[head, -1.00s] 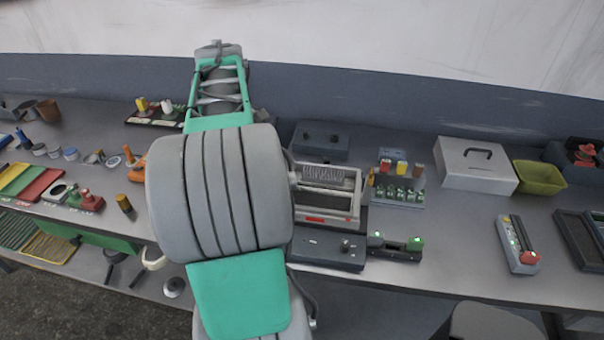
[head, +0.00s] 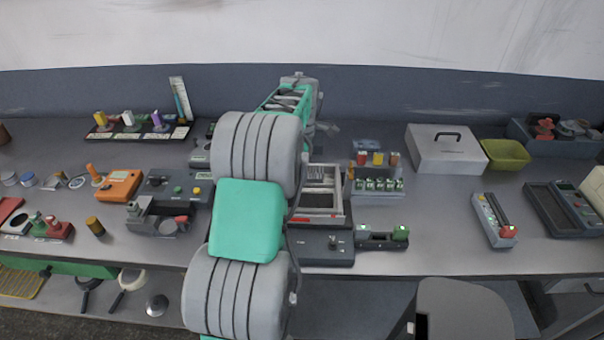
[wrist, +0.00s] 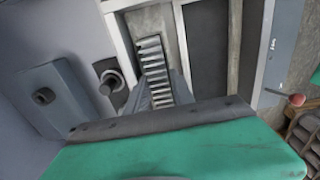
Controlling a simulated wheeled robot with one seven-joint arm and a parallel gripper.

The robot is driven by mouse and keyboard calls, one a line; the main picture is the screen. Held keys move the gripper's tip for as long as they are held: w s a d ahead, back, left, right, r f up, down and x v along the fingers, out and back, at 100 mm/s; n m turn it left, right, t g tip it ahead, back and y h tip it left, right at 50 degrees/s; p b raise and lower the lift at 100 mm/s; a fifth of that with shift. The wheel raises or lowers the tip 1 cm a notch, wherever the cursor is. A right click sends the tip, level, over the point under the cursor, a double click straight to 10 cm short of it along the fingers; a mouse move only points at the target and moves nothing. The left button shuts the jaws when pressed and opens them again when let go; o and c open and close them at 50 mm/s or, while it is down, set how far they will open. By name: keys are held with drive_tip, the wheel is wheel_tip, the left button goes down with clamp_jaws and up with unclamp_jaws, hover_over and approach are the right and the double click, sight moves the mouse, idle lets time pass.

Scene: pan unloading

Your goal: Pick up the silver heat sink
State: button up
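The silver heat sink (head: 321,174) is a finned block in the back part of a light-framed tray (head: 343,207). In the wrist view the finned heat sink (wrist: 154,68) lies lengthwise below my gripper (wrist: 163,86). My two grey fingers are apart, one on each side of its near end in the picture. I cannot tell their height above it, and I see no grip on it. The green palm edge hides the lower part of this view. In the head view my arm covers the tray's left side, and the fingertips are hard to make out.
A dark box with a knob (head: 325,247) stands in front of the tray. A rack of green-topped parts (head: 378,186) is close on the right. A grey lidded box (head: 447,150) and a green bin (head: 505,155) stand further right. The bench between is partly clear.

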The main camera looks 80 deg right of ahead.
drive_tip(key=shift+c, duration=0.6)
clamp_jaws()
drive_tip(key=shift+r, duration=0.1)
